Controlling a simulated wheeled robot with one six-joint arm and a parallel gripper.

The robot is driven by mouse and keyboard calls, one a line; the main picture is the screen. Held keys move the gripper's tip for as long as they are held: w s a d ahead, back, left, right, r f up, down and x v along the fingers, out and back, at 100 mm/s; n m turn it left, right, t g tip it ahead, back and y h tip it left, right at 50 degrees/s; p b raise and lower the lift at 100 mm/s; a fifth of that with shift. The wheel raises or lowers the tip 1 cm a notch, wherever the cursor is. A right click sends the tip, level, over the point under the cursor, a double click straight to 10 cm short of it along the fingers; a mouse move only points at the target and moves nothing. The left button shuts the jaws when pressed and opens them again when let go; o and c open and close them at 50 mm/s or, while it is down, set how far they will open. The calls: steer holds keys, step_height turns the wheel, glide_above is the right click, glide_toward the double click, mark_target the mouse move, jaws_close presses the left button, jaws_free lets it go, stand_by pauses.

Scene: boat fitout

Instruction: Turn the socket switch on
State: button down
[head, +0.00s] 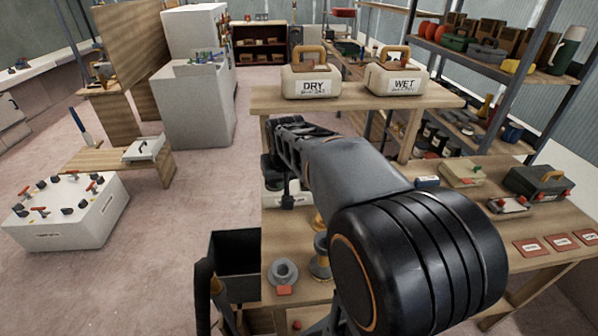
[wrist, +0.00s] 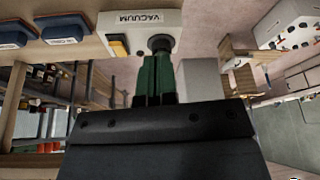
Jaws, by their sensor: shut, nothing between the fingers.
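The socket box (wrist: 188,16) is white and labelled VACUUM, at the top of the wrist view. Its amber switch (wrist: 118,46) sits left of a dark round socket (wrist: 160,43). My gripper (wrist: 156,62) is shut and empty. Its narrow green fingers point at the dark round socket, to the right of the switch; I cannot tell if they touch the box. In the head view a white box (head: 273,198) shows on the bench, mostly hidden by my arm, with the dark end of my gripper (head: 288,201) in front of it. The switch is hidden there.
The wooden bench (head: 275,240) carries a grey ring-shaped part (head: 284,271) near its left edge. A raised shelf above holds the DRY box (head: 311,82) and WET box (head: 397,79). A black bin (head: 235,258) stands left of the bench. Open floor lies further left.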

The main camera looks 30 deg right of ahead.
steer(key=w+d+r+m+h+p, duration=0.1)
steer(key=w+d, duration=0.3)
steer(key=d, duration=0.2)
steer(key=w+d+m+p, duration=0.1)
steer(key=w+d, duration=0.3)
steer(key=d, duration=0.2)
steer(key=x, duration=0.6)
steer(key=p+x, duration=0.1)
steer(key=x, duration=0.2)
steer(key=shift+d+f, duration=0.3)
steer(key=shift+d, duration=0.05)
steer(key=f, duration=0.1)
steer(key=s+f, duration=0.1)
steer(key=shift+a+f+p, duration=0.25)
steer(key=shift+f+p, duration=0.05)
steer(key=shift+p, duration=0.1)
steer(key=shift+s+f, duration=0.15)
steer(key=shift+f, duration=0.4)
